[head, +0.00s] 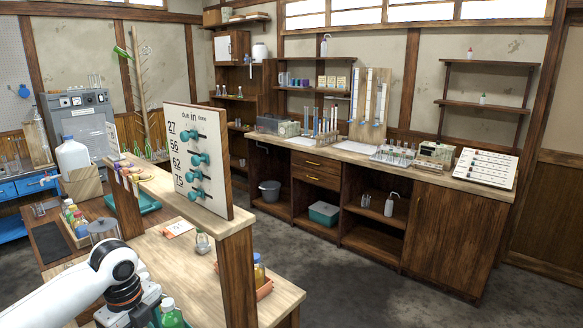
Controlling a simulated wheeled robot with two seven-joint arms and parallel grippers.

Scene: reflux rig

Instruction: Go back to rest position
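My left arm comes in from the lower left and bends down over the near end of the wooden bench (270,290). My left gripper (132,308) points down at the bottom edge of the view. Its fingers are hidden or cut off, so I cannot tell whether it is open or holds anything. My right arm and gripper are not in view.
A numbered panel with teal knobs (198,160) stands upright on the bench's wooden frame. A small flask (202,242) and an amber bottle (259,272) are on the bench. A long counter (340,152) with glassware runs along the back wall. Grey floor (350,285) lies open between.

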